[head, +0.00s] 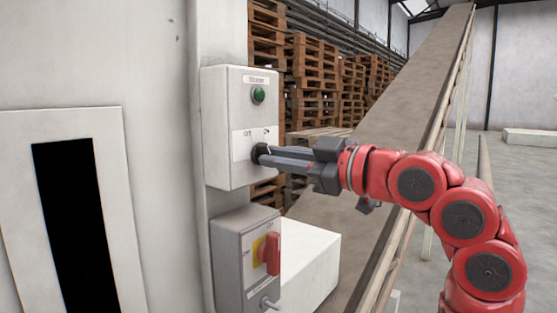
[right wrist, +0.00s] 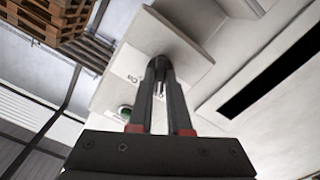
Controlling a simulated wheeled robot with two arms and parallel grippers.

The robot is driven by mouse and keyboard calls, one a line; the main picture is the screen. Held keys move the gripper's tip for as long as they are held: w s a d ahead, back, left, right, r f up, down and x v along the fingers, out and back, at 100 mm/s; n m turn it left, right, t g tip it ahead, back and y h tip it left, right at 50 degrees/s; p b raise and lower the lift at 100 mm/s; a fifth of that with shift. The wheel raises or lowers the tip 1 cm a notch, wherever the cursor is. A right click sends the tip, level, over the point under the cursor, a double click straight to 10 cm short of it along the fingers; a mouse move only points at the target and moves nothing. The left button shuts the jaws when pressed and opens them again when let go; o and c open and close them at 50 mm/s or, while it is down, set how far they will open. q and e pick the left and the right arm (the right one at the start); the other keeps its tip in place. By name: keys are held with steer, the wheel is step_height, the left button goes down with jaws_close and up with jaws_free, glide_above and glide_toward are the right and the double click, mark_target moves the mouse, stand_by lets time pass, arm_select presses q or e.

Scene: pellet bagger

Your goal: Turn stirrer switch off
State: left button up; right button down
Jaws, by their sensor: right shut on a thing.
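The stirrer switch is a black rotary knob (head: 259,152) on the front of a white control box (head: 224,130). Off and on marks (head: 248,134) sit above the knob, and a green lamp (head: 258,95) is higher up under a label. My right gripper (head: 266,154) reaches in from the right and is shut on the knob, hiding part of it. In the right wrist view the two fingers (right wrist: 160,88) close on the dark knob (right wrist: 159,64), and the green lamp (right wrist: 126,112) shows beside them. My left gripper is not in view.
A grey box with a red rotary handle (head: 272,253) on a yellow plate is just below the white box. A white block (head: 308,262) stands behind it. A sloping conveyor (head: 400,115) and stacked pallets (head: 315,75) are behind my arm. Floor at the right is open.

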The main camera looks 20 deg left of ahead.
stand_by(0.4)
steer(key=c, duration=0.9)
jaws_free()
steer(key=shift+o, duration=0.2)
steer(key=b+v, duration=0.2)
steer(key=v, duration=1.5)
steer(key=shift+d, duration=0.2)
